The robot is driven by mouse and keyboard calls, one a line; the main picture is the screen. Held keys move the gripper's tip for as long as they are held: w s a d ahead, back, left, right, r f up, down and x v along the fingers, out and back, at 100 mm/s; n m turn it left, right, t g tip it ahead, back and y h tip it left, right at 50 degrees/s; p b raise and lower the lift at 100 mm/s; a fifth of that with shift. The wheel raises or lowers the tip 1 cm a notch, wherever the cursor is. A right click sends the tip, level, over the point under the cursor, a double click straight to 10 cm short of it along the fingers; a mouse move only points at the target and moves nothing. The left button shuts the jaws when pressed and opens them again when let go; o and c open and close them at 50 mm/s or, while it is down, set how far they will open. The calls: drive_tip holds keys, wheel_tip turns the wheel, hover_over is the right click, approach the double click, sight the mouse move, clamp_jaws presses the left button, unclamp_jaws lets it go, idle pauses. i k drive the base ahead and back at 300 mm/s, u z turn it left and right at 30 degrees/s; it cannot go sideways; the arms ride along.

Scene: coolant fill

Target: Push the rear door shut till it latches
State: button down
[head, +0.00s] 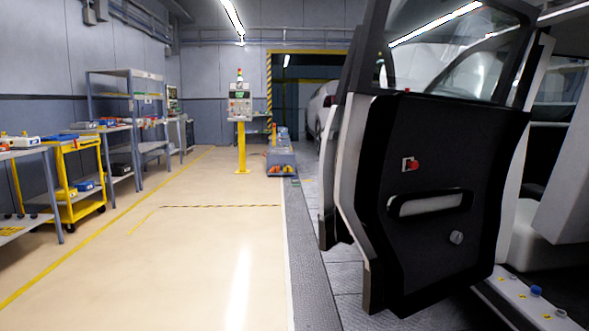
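A car door (430,260) stands wide open at the right of the head view, its black inner panel facing me. The panel has a red-tipped part, a pale grab handle (428,204) and a small round knob (456,237). Its window frame rises above the panel. A lighter door-like edge (330,200) shows just behind it; I cannot tell whether it belongs to a second door. The car body's opening and sill (520,300) lie to the right of the door, with a pale seat inside. My gripper is not in view, and nothing touches the visible door face.
A clear beige floor (190,250) runs along the left of the door. A yellow cart (75,195) and shelves (130,110) line the left wall. A yellow-posted control stand (241,120) and a low grey unit (281,160) stand farther back. Another white car is beyond.

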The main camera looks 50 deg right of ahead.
sight(402, 221)
drive_tip(key=z, duration=0.45)
drive_tip(key=i, duration=1.45)
drive_tip(key=z, duration=1.05)
drive_tip(key=i, duration=0.2)
drive_tip(key=z, duration=0.05)
